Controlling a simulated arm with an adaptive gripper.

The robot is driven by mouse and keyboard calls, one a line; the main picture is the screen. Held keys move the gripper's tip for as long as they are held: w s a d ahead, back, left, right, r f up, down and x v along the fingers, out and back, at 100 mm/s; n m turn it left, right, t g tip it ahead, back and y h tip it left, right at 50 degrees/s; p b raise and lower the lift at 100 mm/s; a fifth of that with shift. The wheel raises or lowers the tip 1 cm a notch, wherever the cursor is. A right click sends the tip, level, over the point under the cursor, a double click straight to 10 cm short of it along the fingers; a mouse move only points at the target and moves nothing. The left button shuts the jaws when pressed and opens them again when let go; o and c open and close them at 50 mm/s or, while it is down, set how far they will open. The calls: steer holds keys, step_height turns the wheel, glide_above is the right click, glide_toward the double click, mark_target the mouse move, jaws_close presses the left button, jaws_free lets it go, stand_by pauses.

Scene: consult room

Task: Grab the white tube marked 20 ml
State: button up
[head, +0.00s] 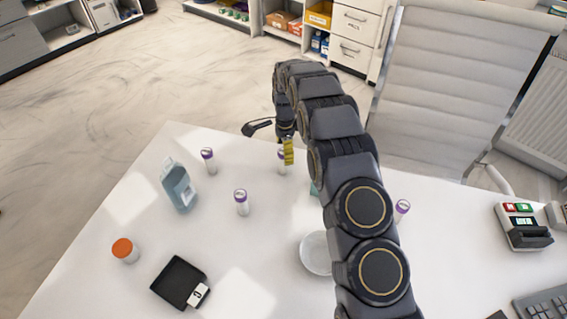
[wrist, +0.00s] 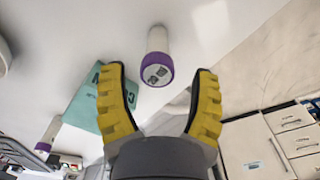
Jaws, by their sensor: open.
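Several white tubes with purple caps stand on the white table. One tube (head: 281,154) is partly hidden by my gripper (head: 288,151) in the head view. In the wrist view a tube (wrist: 158,42) with dark marks on its purple cap lies ahead, between the lines of my open yellow fingers (wrist: 157,76); nothing is held. The marks are too blurred to read surely. Other tubes stand at the back left (head: 208,161), in the middle (head: 241,203) and right of my arm (head: 402,210). Their markings are not readable.
A teal box (wrist: 103,97) lies beside my left finger in the wrist view. The table also holds a blue-grey bottle (head: 178,187), an orange-capped jar (head: 124,250), a black tray (head: 177,282), a white dish (head: 315,254) and a device (head: 523,228). A chair (head: 455,90) stands behind.

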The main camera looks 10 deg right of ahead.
mark_target(283, 170)
step_height(283, 170, down, 4)
steer(key=shift+s+a+f, duration=0.1)
steer(key=shift+s+f, duration=0.05)
steer(key=shift+f, duration=0.05)
jaws_close()
stand_by(0.4)
